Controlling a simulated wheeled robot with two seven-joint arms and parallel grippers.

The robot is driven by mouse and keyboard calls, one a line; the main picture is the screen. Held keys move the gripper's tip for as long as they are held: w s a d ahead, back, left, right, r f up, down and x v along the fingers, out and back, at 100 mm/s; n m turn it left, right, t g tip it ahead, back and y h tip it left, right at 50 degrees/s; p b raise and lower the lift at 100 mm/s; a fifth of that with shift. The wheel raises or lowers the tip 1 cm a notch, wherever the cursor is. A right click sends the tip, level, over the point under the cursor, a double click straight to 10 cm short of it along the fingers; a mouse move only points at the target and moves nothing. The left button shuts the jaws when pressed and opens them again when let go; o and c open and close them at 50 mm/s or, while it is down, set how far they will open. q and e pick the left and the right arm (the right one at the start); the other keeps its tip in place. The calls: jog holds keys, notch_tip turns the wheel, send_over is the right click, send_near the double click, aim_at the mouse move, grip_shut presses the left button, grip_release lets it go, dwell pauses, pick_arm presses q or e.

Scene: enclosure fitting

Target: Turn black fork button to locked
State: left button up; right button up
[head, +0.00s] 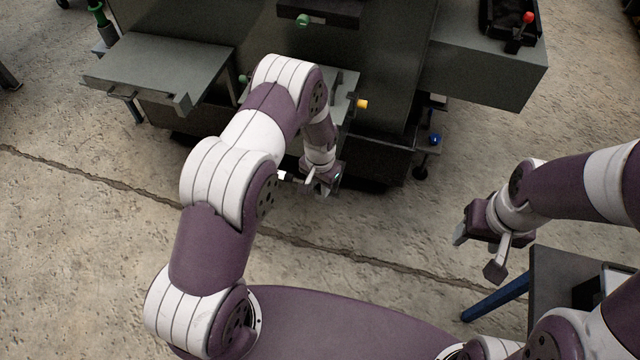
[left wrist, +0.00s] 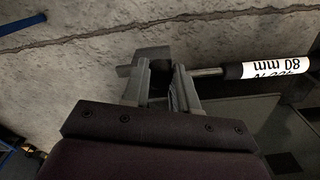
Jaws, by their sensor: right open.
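A metal rod (left wrist: 208,72) with a black end and a white label reading 80 mm comes in from the right in the left wrist view. The white label also shows in the head view (head: 284,175). My left gripper (head: 318,180) is at the rod's end, beside the enclosure's lower front. In the left wrist view my left gripper (left wrist: 163,75) has a small dark fitting between its fingertips. I cannot tell whether the fingers touch it. The button and its setting cannot be made out. My right gripper (head: 482,254) is open and empty, well apart at the right.
The dark metal enclosure (head: 385,60) stands ahead, with a grey shelf (head: 160,65) at left and a grey box (head: 490,65) at right. Yellow (head: 362,104), blue (head: 435,139) and green (head: 302,20) knobs stick out. Bare concrete floor is free in front.

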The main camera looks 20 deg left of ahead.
pick_arm(q)
grip_shut()
jog(key=shift+n, duration=0.3)
jog(key=n, duration=0.3)
jog(key=shift+d+n, duration=0.1)
jog(key=shift+n, duration=0.3)
jog(key=n, duration=0.4)
jog(key=shift+n, duration=0.3)
jog(key=n, duration=0.4)
jog(key=shift+w+d, duration=0.1)
jog(key=shift+n, duration=2.4)
